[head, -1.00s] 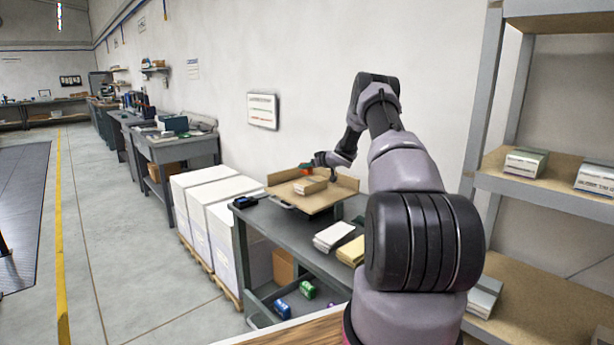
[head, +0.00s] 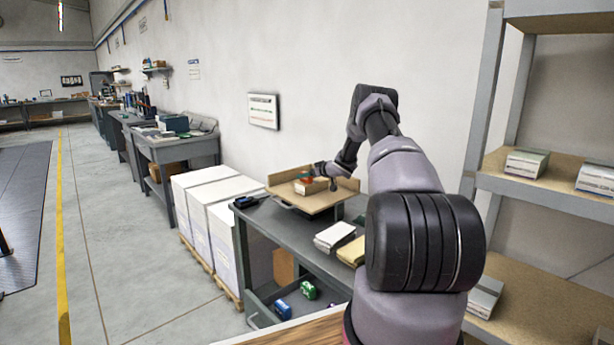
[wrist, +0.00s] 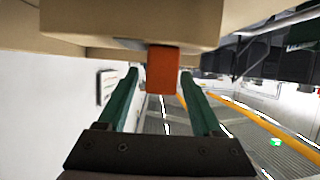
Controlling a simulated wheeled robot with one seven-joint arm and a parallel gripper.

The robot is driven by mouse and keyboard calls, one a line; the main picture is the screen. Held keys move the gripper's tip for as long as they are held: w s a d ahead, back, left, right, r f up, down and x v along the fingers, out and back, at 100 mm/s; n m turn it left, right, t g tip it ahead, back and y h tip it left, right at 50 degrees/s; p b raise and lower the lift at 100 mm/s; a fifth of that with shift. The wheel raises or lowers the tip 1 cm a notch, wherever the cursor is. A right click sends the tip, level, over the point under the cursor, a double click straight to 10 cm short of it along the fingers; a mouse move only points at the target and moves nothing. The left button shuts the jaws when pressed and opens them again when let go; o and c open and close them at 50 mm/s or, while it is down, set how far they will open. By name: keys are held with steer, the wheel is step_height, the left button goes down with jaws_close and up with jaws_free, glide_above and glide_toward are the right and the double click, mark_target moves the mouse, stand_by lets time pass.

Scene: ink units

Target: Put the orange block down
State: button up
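The orange block (wrist: 162,70) is between the green fingers of my gripper (wrist: 159,78) in the wrist view. The fingers are spread, with a gap to the block on the left; the right finger is very near it. The block's end meets a tan box (wrist: 110,22), which fills the top of that view. In the head view the block (head: 306,179) is a small orange patch at the top of the small box (head: 303,188), with my gripper (head: 307,175) over it. Finger contact is too small to judge there.
The box is in a tan tray (head: 325,199) with raised walls, on a grey bench (head: 290,225). Paper stacks (head: 335,235) and a dark blue item (head: 244,202) lie beside the tray. White cartons (head: 232,225) stand left; a shelf rack (head: 540,190) stands right.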

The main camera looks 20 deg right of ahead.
steer(key=shift+r, duration=0.1)
steer(key=shift+s+d+r, duration=0.1)
steer(key=shift+r, duration=0.05)
steer(key=v, duration=1.1)
steer(key=s+a+r+m+h, duration=0.1)
steer(key=a+r+h, duration=0.1)
steer(key=r, duration=0.6)
steer(key=s+a+r+m+h, duration=0.1)
steer(key=s+r+h, duration=0.1)
steer(key=r, duration=0.7)
steer(key=s+a+r+m+g+h, duration=0.25)
steer(key=s+a+r, duration=0.35)
steer(key=s+r, duration=0.65)
steer(key=s+a+m+g+y, duration=0.1)
steer(key=s+a, duration=0.4)
steer(key=s, duration=0.6)
steer(key=s+a+m+g+y, duration=0.1)
steer(key=s+a, duration=0.5)
steer(key=s, duration=0.6)
steer(key=s+a+m+g+y, duration=0.1)
steer(key=s+a, duration=0.5)
steer(key=s, duration=0.6)
steer(key=shift+s+a+r+m+y, duration=0.2)
steer(key=shift+r+m+y, duration=0.15)
steer(key=shift+r+y, duration=0.2)
